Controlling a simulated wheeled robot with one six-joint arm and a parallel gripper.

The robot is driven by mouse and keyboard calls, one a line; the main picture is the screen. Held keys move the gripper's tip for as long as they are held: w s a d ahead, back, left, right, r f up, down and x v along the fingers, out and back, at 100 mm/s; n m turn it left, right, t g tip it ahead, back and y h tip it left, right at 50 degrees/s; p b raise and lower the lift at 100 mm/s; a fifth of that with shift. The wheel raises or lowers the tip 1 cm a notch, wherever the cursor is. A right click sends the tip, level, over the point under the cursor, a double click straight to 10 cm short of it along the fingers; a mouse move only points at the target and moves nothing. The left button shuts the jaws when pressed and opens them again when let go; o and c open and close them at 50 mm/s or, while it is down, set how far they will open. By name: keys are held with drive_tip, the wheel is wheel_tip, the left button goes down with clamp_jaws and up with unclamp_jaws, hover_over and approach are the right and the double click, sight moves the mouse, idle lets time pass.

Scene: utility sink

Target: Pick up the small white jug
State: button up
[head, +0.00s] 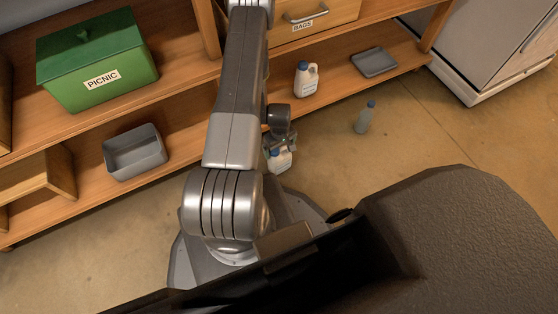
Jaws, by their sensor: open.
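A white jug (281,161) with a blue cap and a label shows just below my gripper (282,143), right of my arm. The fingers are open and overlap the jug's top in the picture; I cannot tell whether they touch it. Part of this jug's top is hidden by the gripper. A second white jug (306,82) with a blue cap and a handle stands upright on the low shelf behind. The two look close in size, and I cannot tell for sure which is the smaller.
A grey-blue bottle (364,119) with a blue cap stands on the floor to the right. The low shelf (215,115) holds a grey bin (135,154) and a shallow grey tray (374,62). A green PICNIC box (97,65) sits higher left. Open floor lies right.

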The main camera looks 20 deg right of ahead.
sight(280, 152)
wheel_tip(280, 152, down, 4)
drive_tip(key=shift+f+b, duration=0.1)
drive_tip(key=shift+b, duration=0.55)
drive_tip(key=c, duration=1.8)
